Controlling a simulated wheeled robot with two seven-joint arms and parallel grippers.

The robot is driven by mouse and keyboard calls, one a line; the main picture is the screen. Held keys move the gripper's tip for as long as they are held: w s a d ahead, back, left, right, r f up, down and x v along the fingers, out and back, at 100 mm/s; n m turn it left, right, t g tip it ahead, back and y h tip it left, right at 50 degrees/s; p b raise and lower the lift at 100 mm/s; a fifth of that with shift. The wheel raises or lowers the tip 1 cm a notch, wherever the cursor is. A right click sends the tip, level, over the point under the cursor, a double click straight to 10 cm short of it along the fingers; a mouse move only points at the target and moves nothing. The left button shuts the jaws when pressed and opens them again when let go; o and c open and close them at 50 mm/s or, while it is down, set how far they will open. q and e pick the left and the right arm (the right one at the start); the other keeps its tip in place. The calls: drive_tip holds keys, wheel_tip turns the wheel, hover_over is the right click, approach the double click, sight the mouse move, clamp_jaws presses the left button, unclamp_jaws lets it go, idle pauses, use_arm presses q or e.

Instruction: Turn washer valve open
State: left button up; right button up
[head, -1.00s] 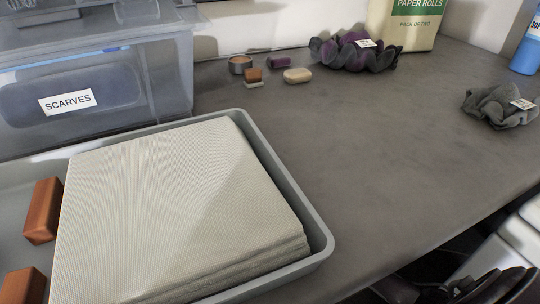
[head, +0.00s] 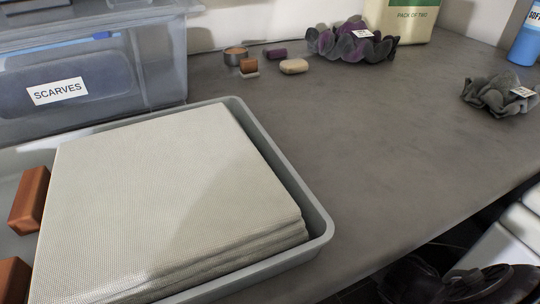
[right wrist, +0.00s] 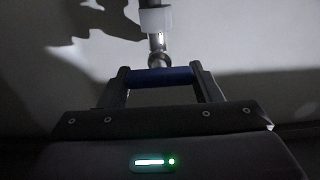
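In the right wrist view, a blue bar-shaped handle (right wrist: 160,77) lies crosswise between the fingers of my right gripper (right wrist: 159,74). Above it are a metal fitting (right wrist: 158,44) and a white collar (right wrist: 155,20) on a pipe in front of a pale wall. The fingers stand apart, one at each end of the blue bar. Whether they press on it cannot be told. The head view does not show the valve, and neither gripper can be made out there.
The head view shows a grey countertop (head: 400,150) with a grey tray (head: 322,222) of folded cloth (head: 165,190) and a clear scarves bin (head: 150,75). Scrunchies (head: 352,42) and a blue bottle (head: 526,45) stand farther back. White machine tops (head: 490,245) show beyond the counter's right edge.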

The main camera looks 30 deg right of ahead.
drive_tip(key=c, duration=0.3)
drive_tip(key=shift+c, duration=0.2)
drive_tip(key=n+p, duration=0.1)
drive_tip(key=n, duration=0.2)
drive_tip(key=shift+a, duration=0.1)
drive_tip(key=shift+n, duration=0.7)
use_arm(q)
drive_tip(key=shift+s+a+g+y, duration=0.3)
drive_tip(key=shift+a+g+y, duration=0.15)
drive_tip(key=shift+a, duration=0.4)
use_arm(e)
drive_tip(key=shift+a+f+n, duration=0.1)
drive_tip(key=shift+n, duration=1.1)
drive_tip(key=o, duration=1)
